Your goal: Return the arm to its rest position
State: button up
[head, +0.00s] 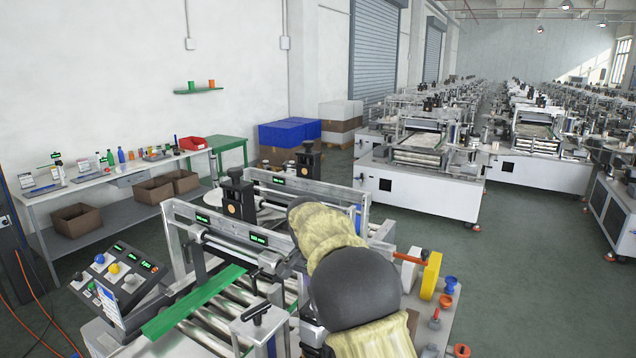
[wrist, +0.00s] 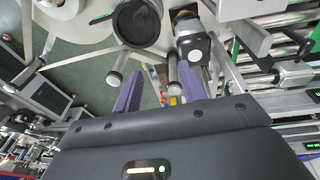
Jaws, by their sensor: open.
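My arm, with a dark rounded link and yellowish sleeves, reaches over the labelling machine (head: 190,318) in the head view. In the head view I cannot make out my gripper clearly; the arm hides most of it. In the wrist view my gripper (wrist: 160,88) shows two purple fingers set apart, with nothing held between them. A dark round knob (wrist: 137,22) and a motor-like part with a pale round end (wrist: 193,46) lie beyond the fingers, close to them in the picture; I cannot tell whether anything touches.
A control panel (head: 120,270) and a green strip (head: 195,302) are on the machine's left side. A yellow block (head: 431,276) stands at its right. A long bench (head: 120,178) lines the left wall. Grey-green floor (head: 535,285) is open at the right.

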jog(key=s+d+f+n+y+b, duration=0.1)
jog(key=s+d+f+n+b, duration=0.2)
jog(key=s+d+f, duration=0.6)
jog(key=s+d+f+n+b, duration=0.1)
jog(key=s+d+f+b, duration=0.1)
jog(key=s, duration=0.7)
jog(key=s+d+f+n+t+b, duration=0.1)
jog(key=s+d+f+n, duration=0.1)
jog(key=s, duration=0.8)
jog(key=shift+d+f+y+b, duration=0.4)
jog(key=shift+d+f, duration=0.4)
jog(key=shift+d, duration=0.15)
jog(key=shift+c, duration=0.5)
